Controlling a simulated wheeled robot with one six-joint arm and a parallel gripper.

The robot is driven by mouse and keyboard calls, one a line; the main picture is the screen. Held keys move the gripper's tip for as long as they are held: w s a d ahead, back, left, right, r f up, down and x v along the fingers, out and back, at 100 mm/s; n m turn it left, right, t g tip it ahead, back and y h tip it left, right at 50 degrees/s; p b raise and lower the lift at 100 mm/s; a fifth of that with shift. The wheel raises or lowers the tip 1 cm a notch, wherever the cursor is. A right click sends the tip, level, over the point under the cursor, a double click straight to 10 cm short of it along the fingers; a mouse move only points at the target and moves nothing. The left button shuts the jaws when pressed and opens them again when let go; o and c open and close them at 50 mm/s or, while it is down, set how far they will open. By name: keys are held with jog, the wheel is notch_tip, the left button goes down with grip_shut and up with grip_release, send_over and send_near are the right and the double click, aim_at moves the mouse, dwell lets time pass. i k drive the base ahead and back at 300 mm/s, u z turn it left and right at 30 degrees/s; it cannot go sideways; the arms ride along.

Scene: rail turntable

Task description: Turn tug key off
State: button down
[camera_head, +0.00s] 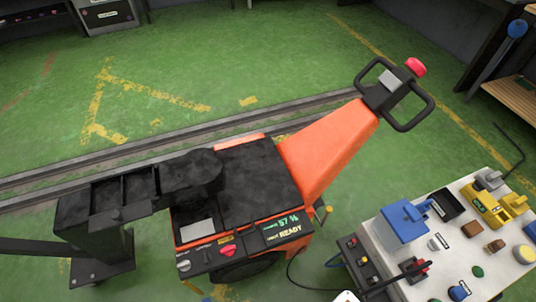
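The orange tug (325,152) stands by the rails, with a black top (255,175) and a tiller ending in a black loop handle with a red button (415,67). Its front panel has a round silver control (183,265) at the left and a red control (228,250) near the middle. The labels are too small to read, so I cannot tell which is the key or how it is turned. The panel display (286,229) is lit, showing what looks like 57 % and READY. My gripper is not in view.
A dark metal frame (100,205) adjoins the tug at left. Rails (200,137) run behind it. A pale worktable (455,262) with several tools and a blue box (404,220) stands at lower right; a dark cable lies between. Green floor is clear behind the rails.

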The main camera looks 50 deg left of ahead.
aim_at(185, 266)
jog(key=u, duration=2.25)
